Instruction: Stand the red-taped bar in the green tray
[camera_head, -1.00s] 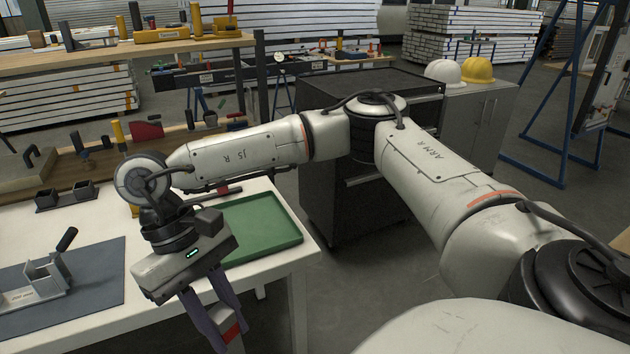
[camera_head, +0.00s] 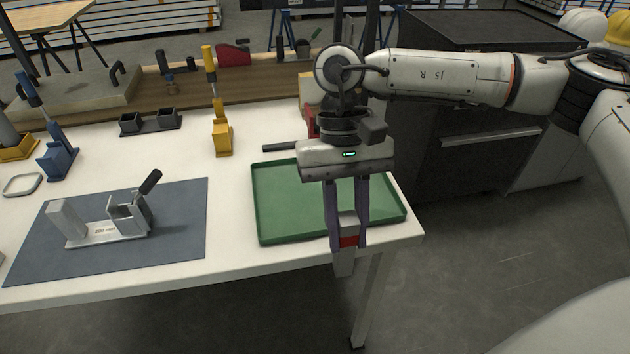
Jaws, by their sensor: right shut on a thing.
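The red-taped bar (camera_head: 349,240) is a grey bar with a red band, held between the fingers of my right gripper (camera_head: 347,243). The gripper points down and is shut on the bar, which hangs roughly upright. I cannot tell the bar's height over the tray. My left gripper is out of view.
A grey mat (camera_head: 190,240) with a metal fixture (camera_head: 128,218) lies left of the tray. A yellow clamp (camera_head: 221,135) and dark twin blocks (camera_head: 150,122) stand behind. A black bar-like tool (camera_head: 280,147) lies just behind the tray. A dark cabinet (camera_head: 460,160) stands right of the table.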

